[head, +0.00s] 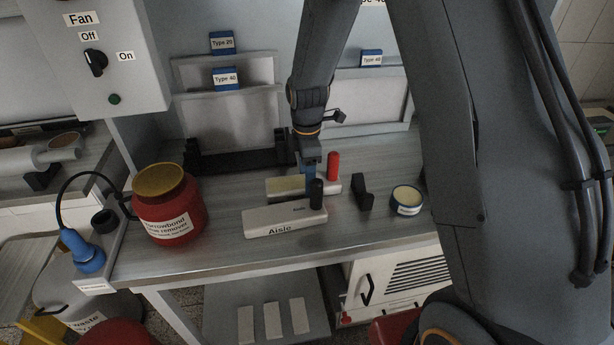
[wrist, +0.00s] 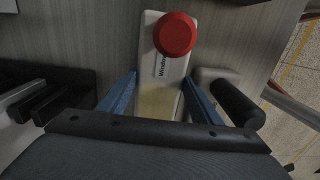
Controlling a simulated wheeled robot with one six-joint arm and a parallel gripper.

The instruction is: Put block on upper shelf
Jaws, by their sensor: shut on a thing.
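A long white block marked "Window" (wrist: 168,65), with a red knob (wrist: 175,34) and a yellowish patch, lies between the blue fingers of my gripper (wrist: 160,85) in the wrist view. In the head view the same block (head: 277,187) is at the worktop, partly hidden by my gripper (head: 309,178) and a black knob. My gripper is shut on it; whether it is lifted is hard to tell. A second white block marked "Aisle" (head: 284,221), with a black knob (head: 316,194), lies nearer the front edge. I cannot tell which surface is the upper shelf.
A red jar (head: 167,215) stands left, a small round tin (head: 406,201) right, and a black bracket (head: 363,192) beside the blocks. A black rack (head: 240,162) is behind. Pale panels with blue "Type" tags (head: 227,79) stand at the back. Several white strips lie below the worktop.

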